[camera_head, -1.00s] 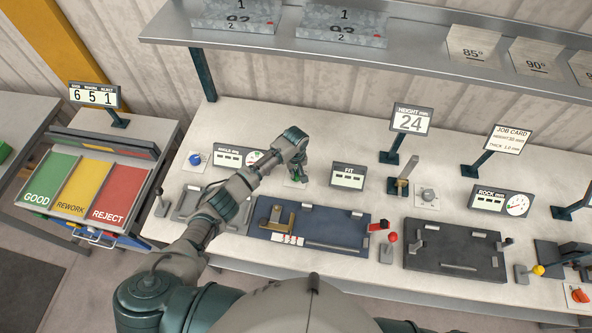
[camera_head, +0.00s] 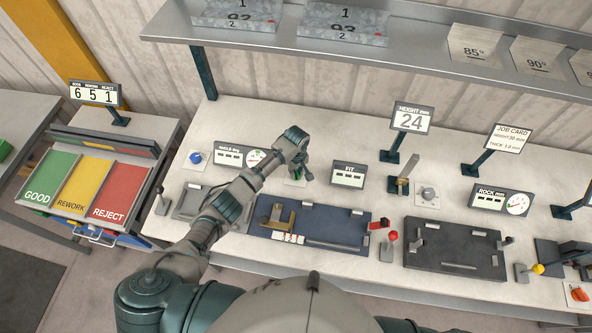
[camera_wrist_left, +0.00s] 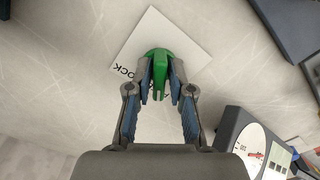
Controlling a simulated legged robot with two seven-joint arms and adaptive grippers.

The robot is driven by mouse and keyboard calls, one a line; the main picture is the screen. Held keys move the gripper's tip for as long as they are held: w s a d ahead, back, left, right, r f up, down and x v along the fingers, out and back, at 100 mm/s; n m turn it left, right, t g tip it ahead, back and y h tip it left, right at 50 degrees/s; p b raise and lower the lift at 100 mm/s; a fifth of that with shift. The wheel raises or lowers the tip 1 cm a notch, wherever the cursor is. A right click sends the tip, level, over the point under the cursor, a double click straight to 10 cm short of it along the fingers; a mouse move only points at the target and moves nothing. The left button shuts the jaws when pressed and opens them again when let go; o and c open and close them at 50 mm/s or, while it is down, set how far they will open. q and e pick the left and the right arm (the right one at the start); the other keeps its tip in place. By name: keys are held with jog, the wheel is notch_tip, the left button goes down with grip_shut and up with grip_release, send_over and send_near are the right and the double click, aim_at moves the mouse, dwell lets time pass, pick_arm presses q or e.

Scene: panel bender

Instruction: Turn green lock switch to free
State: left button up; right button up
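The green lock switch (camera_wrist_left: 159,62) sits on a white square plate (camera_wrist_left: 185,33) in the left wrist view. Letters reading LOCK show beside it; other lettering is mostly hidden by the fingers. My left gripper (camera_wrist_left: 162,72) has its two fingers on either side of the green knob, tips close in and appearing shut on it. In the head view my left gripper (camera_head: 299,174) is over the plate, behind the blue panel, and mostly hides the switch. My right gripper is not in view.
The angle display (camera_head: 228,155) stands left of the gripper and the FIT display (camera_head: 348,174) right of it. The dark blue panel (camera_head: 335,222) with a brass-coloured part lies in front. A grey shelf (camera_head: 420,45) runs above the bench.

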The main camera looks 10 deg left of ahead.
aim_at(297, 171)
pick_arm(q)
jog(key=shift+o, duration=0.2)
jog(key=shift+d, duration=0.1)
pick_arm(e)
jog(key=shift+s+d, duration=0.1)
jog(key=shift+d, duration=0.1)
pick_arm(q)
jog(key=shift+r, duration=0.1)
jog(key=shift+w+r, duration=0.1)
jog(key=shift+r, duration=0.05)
notch_tip(297, 171, up, 11)
jog(key=shift+r, duration=0.2)
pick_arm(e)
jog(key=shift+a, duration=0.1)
